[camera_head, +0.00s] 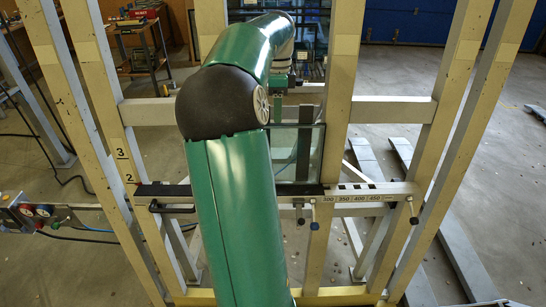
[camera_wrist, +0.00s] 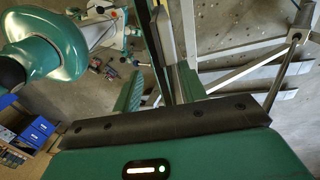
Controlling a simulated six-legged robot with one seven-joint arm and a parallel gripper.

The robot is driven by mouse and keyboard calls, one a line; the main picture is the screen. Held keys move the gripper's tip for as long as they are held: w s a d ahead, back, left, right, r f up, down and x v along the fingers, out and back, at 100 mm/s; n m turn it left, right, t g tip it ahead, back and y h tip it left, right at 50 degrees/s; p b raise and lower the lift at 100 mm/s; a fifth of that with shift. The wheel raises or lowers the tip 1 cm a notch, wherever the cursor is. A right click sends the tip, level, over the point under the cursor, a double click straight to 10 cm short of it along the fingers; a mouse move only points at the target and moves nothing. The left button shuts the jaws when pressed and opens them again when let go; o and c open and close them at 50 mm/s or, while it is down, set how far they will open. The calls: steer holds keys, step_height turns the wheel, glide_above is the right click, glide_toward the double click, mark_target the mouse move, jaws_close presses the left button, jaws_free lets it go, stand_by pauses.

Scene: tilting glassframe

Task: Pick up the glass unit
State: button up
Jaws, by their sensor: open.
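The glass unit (camera_head: 313,155) is a clear pane with a dark edge. In the head view it stands about upright on the rack's crossbar, partly hidden behind my green arm. My gripper (camera_head: 277,97) is at the pane's upper part, with a green finger showing beside the arm. In the wrist view my gripper (camera_wrist: 160,72) is open, with one green finger on each side. The dark edge of the glass unit (camera_wrist: 155,45) runs lengthwise between the fingers. I cannot tell whether either finger touches it.
The pale rack has several posts (camera_head: 344,80) around the arm and a crossbar (camera_head: 370,191) with a number scale. A control box with knobs (camera_head: 30,212) is at the left. A work table (camera_head: 140,45) stands behind. Long pale beams (camera_head: 465,255) lie on the floor at right.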

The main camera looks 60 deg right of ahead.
steer(key=f, duration=0.3)
steer(key=shift+a+f, duration=0.25)
steer(key=shift+a, duration=0.1)
steer(key=shift+w+a, duration=0.15)
steer(key=shift+a, duration=0.05)
steer(key=shift+d, duration=0.15)
steer(key=c, duration=0.7)
jaws_close()
steer(key=shift+r, duration=0.1)
